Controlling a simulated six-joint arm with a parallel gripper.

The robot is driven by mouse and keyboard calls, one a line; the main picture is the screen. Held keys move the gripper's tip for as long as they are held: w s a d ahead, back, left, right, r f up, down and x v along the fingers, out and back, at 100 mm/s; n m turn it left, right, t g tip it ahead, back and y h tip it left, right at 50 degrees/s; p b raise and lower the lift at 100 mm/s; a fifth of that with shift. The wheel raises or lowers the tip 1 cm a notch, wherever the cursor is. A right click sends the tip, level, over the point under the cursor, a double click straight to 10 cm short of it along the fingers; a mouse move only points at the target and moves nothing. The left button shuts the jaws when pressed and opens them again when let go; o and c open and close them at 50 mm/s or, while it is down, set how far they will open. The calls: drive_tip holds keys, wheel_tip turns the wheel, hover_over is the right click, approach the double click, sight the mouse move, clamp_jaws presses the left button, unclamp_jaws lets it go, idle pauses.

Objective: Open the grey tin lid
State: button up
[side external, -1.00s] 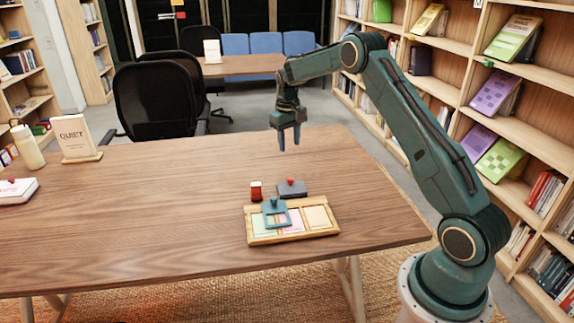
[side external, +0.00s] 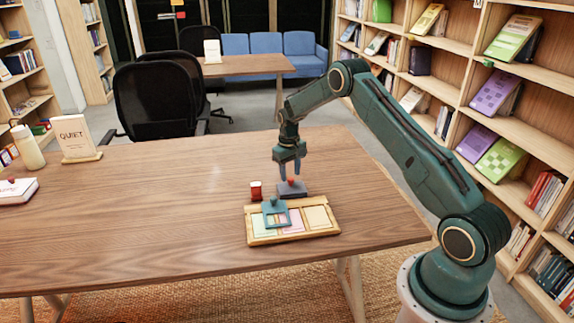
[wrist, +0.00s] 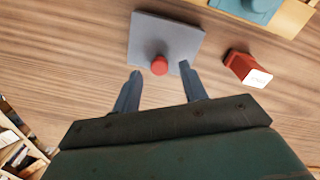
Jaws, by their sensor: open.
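The grey tin lid (side external: 293,191) lies on the wooden table behind the tray, with a red knob (wrist: 159,66) on top. It also shows as a grey square in the wrist view (wrist: 165,38). My gripper (side external: 291,178) is open and points down just above the lid. In the wrist view its two fingertips (wrist: 160,69) lie on either side of the red knob, with gaps between them and it. I cannot tell whether the fingertips have reached the knob's height. Whether there is a tin body under the lid is hidden.
A wooden tray (side external: 323,229) with coloured compartments stands in front of the lid, with a teal piece (side external: 270,208) on it. A small red container (side external: 256,191) stands to the lid's left. A "QUIET" sign (side external: 76,137) and a bottle (side external: 28,147) are far left. The table's middle left is clear.

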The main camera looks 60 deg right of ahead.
drive_tip(key=shift+f, duration=0.9)
clamp_jaws()
drive_tip(key=shift+w+d, duration=0.1)
drive_tip(key=shift+d, duration=0.05)
drive_tip(key=shift+w+d, duration=2.45)
drive_tip(key=shift+d, duration=0.05)
unclamp_jaws()
